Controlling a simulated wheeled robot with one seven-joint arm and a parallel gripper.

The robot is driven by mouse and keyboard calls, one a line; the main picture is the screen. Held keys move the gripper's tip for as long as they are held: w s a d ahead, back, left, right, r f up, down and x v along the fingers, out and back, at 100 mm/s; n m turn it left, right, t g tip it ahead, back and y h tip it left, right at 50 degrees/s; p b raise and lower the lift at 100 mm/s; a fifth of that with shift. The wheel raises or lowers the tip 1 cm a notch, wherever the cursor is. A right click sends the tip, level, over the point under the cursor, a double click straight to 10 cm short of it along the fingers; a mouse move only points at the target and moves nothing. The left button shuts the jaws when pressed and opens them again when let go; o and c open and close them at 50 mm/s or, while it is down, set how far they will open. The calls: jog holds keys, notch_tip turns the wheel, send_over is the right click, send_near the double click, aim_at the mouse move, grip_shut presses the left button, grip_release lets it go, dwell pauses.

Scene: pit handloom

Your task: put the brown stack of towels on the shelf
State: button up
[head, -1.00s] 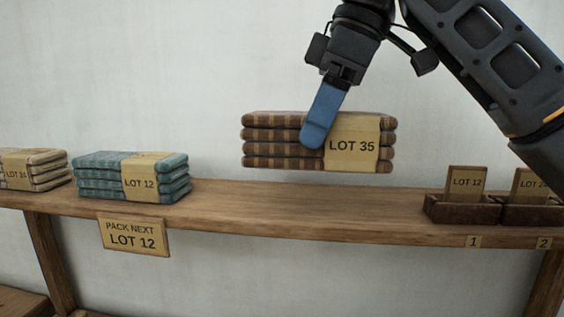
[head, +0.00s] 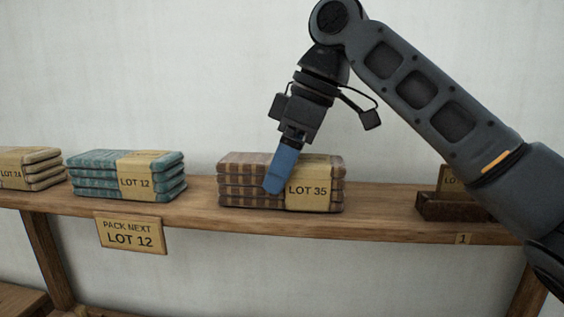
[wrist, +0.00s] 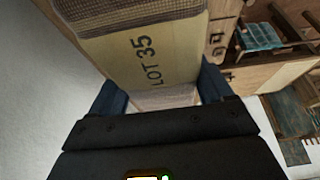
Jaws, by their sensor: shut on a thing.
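The brown checked stack of towels (head: 240,184) has a tan band reading LOT 35. In the head view it is level on the wooden shelf (head: 390,205), right of the teal stack, and appears to touch the board. My gripper (head: 279,172) is shut on it from above, with a blue finger lying over its front face. In the wrist view the brown stack (wrist: 150,50) fills the space between the blue fingertips (wrist: 165,95). The underside of the stack is hidden.
A teal stack marked LOT 12 (head: 90,177) and a cream stack (head: 35,168) sit to the left. A sign reading PACK NEXT LOT 12 (head: 130,234) hangs from the shelf edge. A dark card holder (head: 450,207) stands at the right, partly behind my arm. Bare board lies between it and the brown stack.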

jog(key=o, duration=1)
jog(key=shift+f, duration=0.1)
jog(key=shift+o, duration=0.2)
jog(key=b+v, duration=0.1)
jog(key=v, duration=1.1)
